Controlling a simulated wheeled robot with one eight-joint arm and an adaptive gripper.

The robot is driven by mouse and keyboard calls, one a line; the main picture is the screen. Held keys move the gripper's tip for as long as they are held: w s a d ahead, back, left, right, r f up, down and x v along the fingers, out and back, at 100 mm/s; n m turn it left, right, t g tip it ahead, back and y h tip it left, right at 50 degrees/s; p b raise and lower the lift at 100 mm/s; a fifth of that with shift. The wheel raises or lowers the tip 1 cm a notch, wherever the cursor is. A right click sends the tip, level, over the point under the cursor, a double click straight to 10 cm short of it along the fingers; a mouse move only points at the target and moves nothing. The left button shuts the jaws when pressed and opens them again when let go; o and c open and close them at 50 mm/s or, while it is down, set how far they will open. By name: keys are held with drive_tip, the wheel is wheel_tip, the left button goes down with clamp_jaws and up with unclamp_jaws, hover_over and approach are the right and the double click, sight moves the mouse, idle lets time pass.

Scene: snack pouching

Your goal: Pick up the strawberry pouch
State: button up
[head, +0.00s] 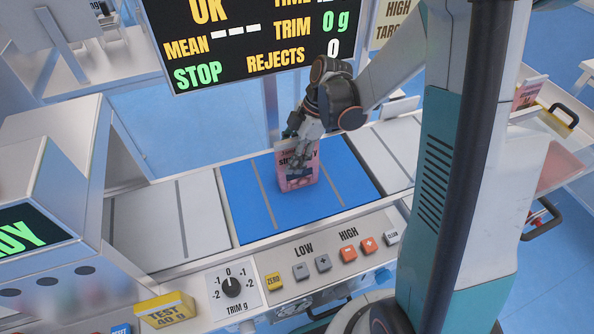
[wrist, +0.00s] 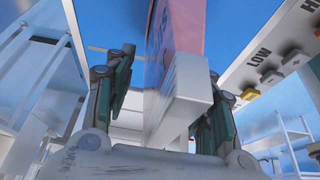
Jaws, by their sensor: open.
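The strawberry pouch (head: 296,178) is a pink pack standing roughly upright on the blue section of the conveyor in the head view. My gripper (head: 303,150) reaches down at the pouch's upper part and partly covers its front. In the wrist view, the pink pouch (wrist: 187,35) lies between the two fingers of my gripper (wrist: 168,80). The fingers stand apart, one on each side of it. The gripper is open, and I cannot tell whether either finger touches the pouch.
The blue belt (head: 335,200) is clear on both sides of the pouch. A control panel with a trim dial (head: 232,286) and buttons runs along the front. A dark display (head: 250,40) hangs behind. A yellow test block (head: 165,311) sits at lower left.

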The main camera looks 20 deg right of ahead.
drive_tip(key=shift+f+b, duration=0.25)
drive_tip(key=shift+b, duration=0.05)
idle(0.4)
drive_tip(key=shift+c, duration=0.5)
clamp_jaws()
